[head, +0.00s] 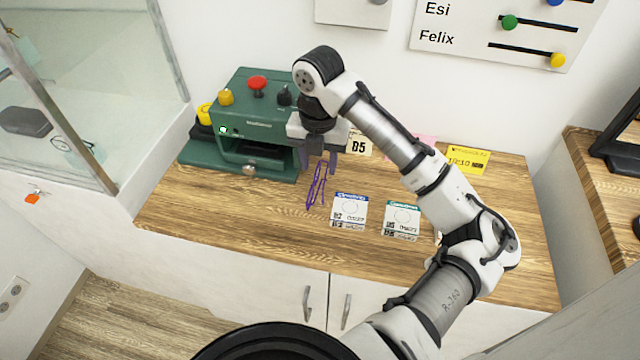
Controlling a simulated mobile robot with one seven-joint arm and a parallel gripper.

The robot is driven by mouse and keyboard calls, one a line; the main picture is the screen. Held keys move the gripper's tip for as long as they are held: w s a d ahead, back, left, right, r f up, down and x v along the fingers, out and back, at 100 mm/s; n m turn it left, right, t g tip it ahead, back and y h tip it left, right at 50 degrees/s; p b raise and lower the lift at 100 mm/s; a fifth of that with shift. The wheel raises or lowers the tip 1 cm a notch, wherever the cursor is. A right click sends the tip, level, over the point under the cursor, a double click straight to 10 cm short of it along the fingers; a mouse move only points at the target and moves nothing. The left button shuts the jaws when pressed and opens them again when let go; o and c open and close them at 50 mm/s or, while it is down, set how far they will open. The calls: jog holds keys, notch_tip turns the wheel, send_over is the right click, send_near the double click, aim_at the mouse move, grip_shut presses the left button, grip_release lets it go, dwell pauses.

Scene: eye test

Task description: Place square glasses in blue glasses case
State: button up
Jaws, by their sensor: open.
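A pair of purple-framed glasses (317,187) is on the wooden counter, seen narrow and edge-on; I cannot tell whether its lenses are square. My gripper (319,166) points down just above and behind it, with its two fingers apart. The upper end of the glasses shows between the fingertips; I cannot tell whether they touch. I cannot make out a blue glasses case. Another pair of glasses (72,147) and a dark grey case-like object (25,121) sit in the glass cabinet at the left.
A green machine (258,102) with knobs stands left of my gripper. A blue-headed card (349,210) and a green-headed card (402,218) are right of the glasses. A yellow card (467,160) is at the back right. The counter's front left (215,215) is clear.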

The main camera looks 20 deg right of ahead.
aim_at(320, 182)
jog(key=shift+s+f+p, duration=0.15)
jog(key=shift+f+p, duration=0.1)
jog(key=shift+f, duration=0.9)
jog(key=shift+s+f+p, duration=0.15)
jog(key=shift+f+p, duration=0.05)
jog(key=shift+f, duration=0.95)
jog(key=c, duration=0.8)
